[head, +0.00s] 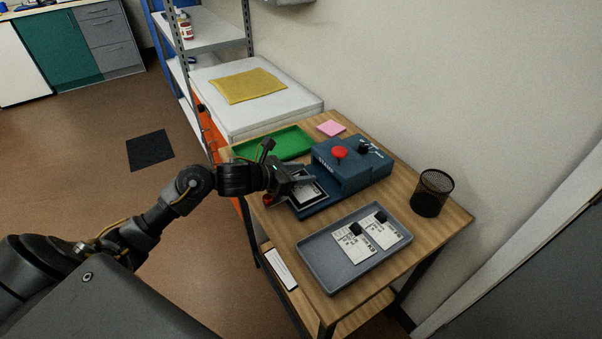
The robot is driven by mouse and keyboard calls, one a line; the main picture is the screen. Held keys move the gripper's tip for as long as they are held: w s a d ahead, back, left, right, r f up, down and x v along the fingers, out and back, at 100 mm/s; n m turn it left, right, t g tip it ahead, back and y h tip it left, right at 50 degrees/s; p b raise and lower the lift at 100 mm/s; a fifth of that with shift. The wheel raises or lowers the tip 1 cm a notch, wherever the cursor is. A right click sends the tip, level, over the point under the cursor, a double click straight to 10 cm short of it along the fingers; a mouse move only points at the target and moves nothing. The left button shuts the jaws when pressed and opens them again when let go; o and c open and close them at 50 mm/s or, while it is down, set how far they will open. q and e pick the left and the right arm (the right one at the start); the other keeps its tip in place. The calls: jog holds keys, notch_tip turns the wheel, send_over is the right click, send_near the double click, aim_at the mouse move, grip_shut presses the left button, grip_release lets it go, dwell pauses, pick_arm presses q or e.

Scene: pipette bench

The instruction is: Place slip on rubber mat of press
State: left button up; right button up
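The blue press (350,167) with a red knob (340,152) stands on the wooden bench. Its low front bed holds a dark mat area, partly hidden by my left gripper (303,184). A pale slip-like piece (310,194) shows at the bed, under or beside the fingers; I cannot tell whether it rests on the mat or is held. The finger gap is too small to read. Two white printed slips (351,245) (380,225), each with a black block on it, lie in the grey tray (321,267) in front of the press. My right gripper is not in view.
A black mesh cup (432,193) stands at the right. Bare bench lies between the cup and the grey tray.

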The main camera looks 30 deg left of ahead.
pick_arm(q)
jog(key=shift+s+d+f, duration=0.1)
jog(key=shift+s+f, duration=0.05)
jog(key=shift+f, duration=0.2)
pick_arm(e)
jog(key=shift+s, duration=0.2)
pick_arm(q)
jog(key=shift+r+p, duration=0.2)
jog(key=shift+p, duration=0.2)
jog(key=shift+r+p, duration=0.35)
jog(key=shift+p, duration=0.15)
jog(key=v, duration=0.3)
jog(key=shift+r+p, duration=0.1)
jog(key=shift+p, duration=0.25)
jog(key=v, duration=0.9)
jog(key=shift+r, duration=0.15)
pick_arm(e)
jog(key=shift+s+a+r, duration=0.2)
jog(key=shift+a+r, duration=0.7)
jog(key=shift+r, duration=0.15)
